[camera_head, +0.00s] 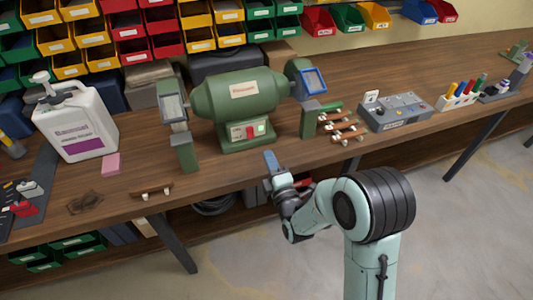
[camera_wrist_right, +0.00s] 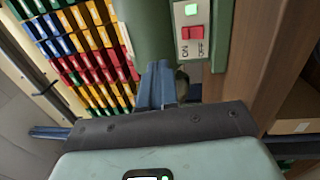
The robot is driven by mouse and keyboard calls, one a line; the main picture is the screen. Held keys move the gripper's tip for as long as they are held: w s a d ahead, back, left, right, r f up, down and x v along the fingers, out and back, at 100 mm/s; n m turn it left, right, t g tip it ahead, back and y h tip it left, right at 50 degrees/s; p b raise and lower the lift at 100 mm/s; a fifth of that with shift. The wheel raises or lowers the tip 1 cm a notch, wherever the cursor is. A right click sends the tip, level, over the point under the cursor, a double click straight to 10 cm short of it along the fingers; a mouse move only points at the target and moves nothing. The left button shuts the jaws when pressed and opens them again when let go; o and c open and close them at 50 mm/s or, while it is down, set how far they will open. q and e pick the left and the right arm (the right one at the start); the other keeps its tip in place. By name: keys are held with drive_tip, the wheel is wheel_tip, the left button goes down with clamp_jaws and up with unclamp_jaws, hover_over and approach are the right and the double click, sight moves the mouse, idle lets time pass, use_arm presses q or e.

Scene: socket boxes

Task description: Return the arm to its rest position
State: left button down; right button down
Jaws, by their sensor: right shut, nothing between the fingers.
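My right arm comes in from the lower right in the head view. Its right gripper (camera_head: 271,161) is at the front edge of the wooden workbench (camera_head: 230,176), in front of the green bench grinder (camera_head: 238,95). The blue fingers are together, with nothing between them. In the right wrist view the right gripper (camera_wrist_right: 157,75) is also closed and empty, with the grinder's base and its red and green switch (camera_wrist_right: 193,30) just beyond. My left gripper is not in view.
A white soap jug (camera_head: 77,122) and pink block (camera_head: 111,165) stand at left. A small wooden piece with metal parts (camera_head: 152,190) lies near the front edge. Several similar pieces (camera_head: 347,131) and a grey box (camera_head: 396,112) are at right. Colored bins fill the back.

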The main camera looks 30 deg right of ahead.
idle(0.6)
